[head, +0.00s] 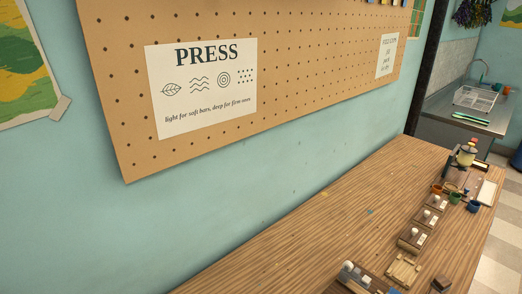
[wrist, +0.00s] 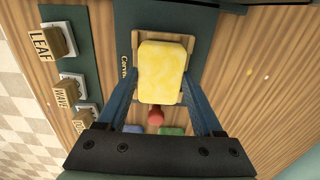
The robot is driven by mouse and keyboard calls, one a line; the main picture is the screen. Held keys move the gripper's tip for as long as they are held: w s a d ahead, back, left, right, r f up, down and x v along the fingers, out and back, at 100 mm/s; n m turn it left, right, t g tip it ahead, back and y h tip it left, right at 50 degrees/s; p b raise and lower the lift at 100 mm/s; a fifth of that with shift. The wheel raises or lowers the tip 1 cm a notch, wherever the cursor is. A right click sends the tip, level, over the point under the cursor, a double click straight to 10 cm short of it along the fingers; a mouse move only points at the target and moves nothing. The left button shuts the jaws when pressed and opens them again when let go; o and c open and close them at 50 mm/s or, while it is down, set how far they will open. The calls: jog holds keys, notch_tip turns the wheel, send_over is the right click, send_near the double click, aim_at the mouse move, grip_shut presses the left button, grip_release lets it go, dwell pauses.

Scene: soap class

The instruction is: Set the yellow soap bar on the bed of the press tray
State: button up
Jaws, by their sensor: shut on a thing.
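My gripper (wrist: 161,88) shows in the wrist view with its two blue fingers shut on the sides of the yellow soap bar (wrist: 162,70). The bar is pale yellow with rounded corners. It is over a light wooden tray (wrist: 163,35), which looks like the press tray, and hides most of its bed. The tray's wooden rim shows around the bar. I cannot tell whether the bar touches the bed or hangs just above it. Neither my gripper nor the yellow bar can be made out in the head view.
In the wrist view, stamps marked LEAF (wrist: 54,41), WAVE (wrist: 72,88) and a third (wrist: 83,119) stand at left. A red knob (wrist: 155,116) sits below the bar, near a green block (wrist: 172,130). The head view shows bare wooden bench (head: 335,220).

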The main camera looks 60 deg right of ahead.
jog(key=shift+f, duration=0.1)
jog(key=o, duration=1.5)
jog(key=shift+r+p, duration=3.05)
jog(key=shift+p, duration=0.3)
